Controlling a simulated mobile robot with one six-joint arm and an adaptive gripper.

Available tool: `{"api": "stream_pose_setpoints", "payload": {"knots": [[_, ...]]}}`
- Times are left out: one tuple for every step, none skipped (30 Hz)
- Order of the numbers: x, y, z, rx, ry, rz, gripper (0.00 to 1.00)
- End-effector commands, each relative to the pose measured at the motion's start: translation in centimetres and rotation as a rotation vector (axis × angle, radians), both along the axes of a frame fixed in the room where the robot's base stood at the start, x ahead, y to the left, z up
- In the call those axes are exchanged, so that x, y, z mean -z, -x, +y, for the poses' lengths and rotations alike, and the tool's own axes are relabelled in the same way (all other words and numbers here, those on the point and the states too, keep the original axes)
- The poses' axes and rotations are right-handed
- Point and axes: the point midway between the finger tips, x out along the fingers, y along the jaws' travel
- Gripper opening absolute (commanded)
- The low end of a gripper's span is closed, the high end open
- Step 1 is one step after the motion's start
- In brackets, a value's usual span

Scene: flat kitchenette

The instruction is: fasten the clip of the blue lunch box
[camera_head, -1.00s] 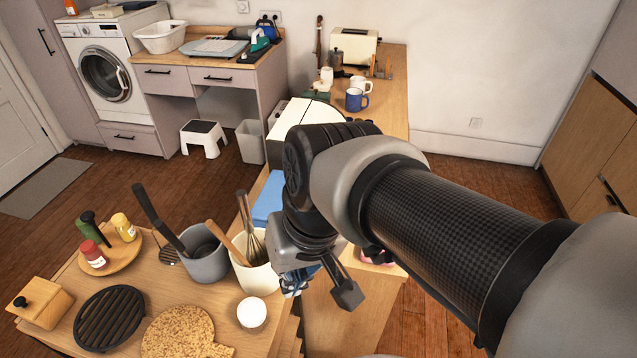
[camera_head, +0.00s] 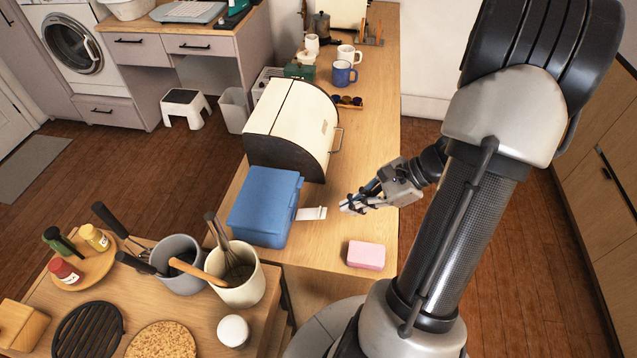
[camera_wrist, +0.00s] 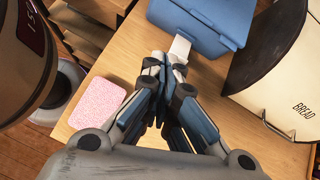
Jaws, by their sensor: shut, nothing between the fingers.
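The blue lunch box (camera_head: 265,205) stands on the wooden counter with its lid down. Its white clip (camera_head: 312,213) sticks out flat from the right side, pointing toward my gripper. My gripper (camera_head: 346,208) is shut and empty, low over the counter just right of the clip. In the wrist view the shut fingertips (camera_wrist: 165,62) are close to the end of the clip (camera_wrist: 181,46), and the lunch box (camera_wrist: 205,22) lies beyond them. I cannot tell whether the fingertips touch the clip.
A pink sponge (camera_head: 366,255) lies on the counter in front of my gripper. A cream bread bin (camera_head: 297,125) stands behind the lunch box. The utensil pots (camera_head: 240,285) stand close at front left. Bare counter lies behind my gripper.

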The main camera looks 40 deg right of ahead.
Motion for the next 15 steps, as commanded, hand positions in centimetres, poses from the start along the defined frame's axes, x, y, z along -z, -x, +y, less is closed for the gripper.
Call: {"api": "stream_pose_setpoints", "payload": {"knots": [[0.8, 0.8, -1.1, 0.079, -0.046, 0.012, 0.0], [1.2, 1.1, -1.6, 0.118, -0.068, 0.017, 0.0], [1.7, 1.5, -2.2, 0.164, -0.092, 0.022, 0.0], [2.0, 1.8, -2.5, 0.193, -0.108, 0.024, 0.0], [2.3, 2.0, -2.8, 0.216, -0.122, 0.027, 0.0], [2.6, 2.2, -3.2, 0.244, -0.137, 0.03, 0.0], [2.7, 2.4, -3.4, 0.259, -0.146, 0.031, 0.0], [2.8, 2.5, -3.5, 0.27, -0.152, 0.032, 0.0], [3.0, 2.6, -3.6, 0.281, -0.158, 0.033, 0.0], [3.0, 2.6, -3.7, 0.285, -0.16, 0.034, 0.0], [3.1, 2.7, -3.7, 0.287, -0.162, 0.034, 0.0], [3.1, 2.6, -3.7, 0.288, -0.162, 0.035, 0.0], [3.1, 2.6, -3.7, 0.287, -0.162, 0.034, 0.0], [3.1, 2.6, -3.7, 0.287, -0.161, 0.035, 0.0], [3.1, 2.6, -3.7, 0.287, -0.16, 0.034, 0.0]]}}
